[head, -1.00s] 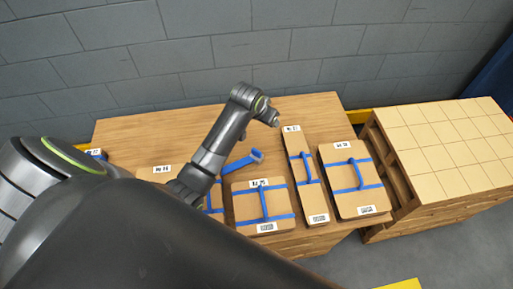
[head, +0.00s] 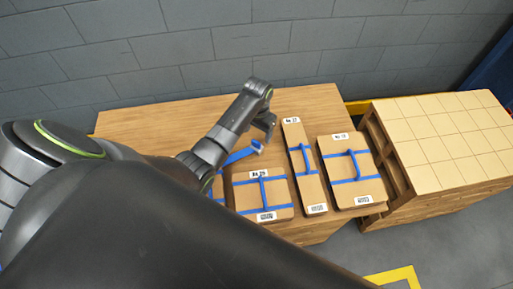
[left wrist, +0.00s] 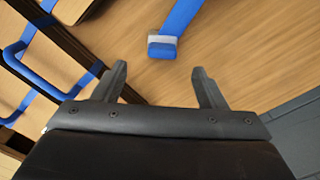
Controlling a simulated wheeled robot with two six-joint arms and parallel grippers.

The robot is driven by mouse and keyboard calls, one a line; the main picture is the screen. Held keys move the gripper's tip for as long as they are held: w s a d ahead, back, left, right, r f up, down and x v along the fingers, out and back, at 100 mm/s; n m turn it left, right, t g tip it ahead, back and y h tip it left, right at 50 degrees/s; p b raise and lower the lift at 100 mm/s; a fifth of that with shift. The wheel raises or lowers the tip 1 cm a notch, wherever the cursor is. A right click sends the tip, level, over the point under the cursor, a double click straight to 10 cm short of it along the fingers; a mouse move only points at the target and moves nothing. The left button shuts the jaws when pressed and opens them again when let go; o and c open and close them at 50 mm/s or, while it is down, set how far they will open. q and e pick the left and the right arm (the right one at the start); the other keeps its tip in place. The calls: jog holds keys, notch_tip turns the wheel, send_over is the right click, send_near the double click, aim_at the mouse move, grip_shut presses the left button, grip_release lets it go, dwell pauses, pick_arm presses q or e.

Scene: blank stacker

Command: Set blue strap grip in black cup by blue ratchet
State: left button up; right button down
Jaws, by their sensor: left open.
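A blue strap piece with a widened end (head: 243,153) lies on the wooden table behind the strapped panels. My left gripper (head: 267,127) hangs above and close to that end, pointing down. In the left wrist view the left gripper (left wrist: 160,75) is open, with nothing between its fingers. I cannot tell whether this piece is the grip or the ratchet. No black cup is visible. My arm hides the table's left part.
Blue-strapped, labelled panels stand close by: a square one (head: 245,200), a narrow one (head: 313,190) and a right one (head: 360,197). A pale stack (head: 440,140) is at right. The table's back (head: 180,115) is bare before a grey block wall (head: 200,45).

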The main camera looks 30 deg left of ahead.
aim_at(256, 142)
pick_arm(q)
jog(key=f+b, duration=0.1)
jog(key=f, duration=0.6)
jog(key=shift+s+a+f+b, duration=0.1)
jog(key=shift+a+f+b, duration=0.1)
jog(key=shift+b, duration=0.2)
jog(key=shift+c, duration=0.2)
jog(key=shift+r, duration=0.1)
jog(key=c, duration=1.2)
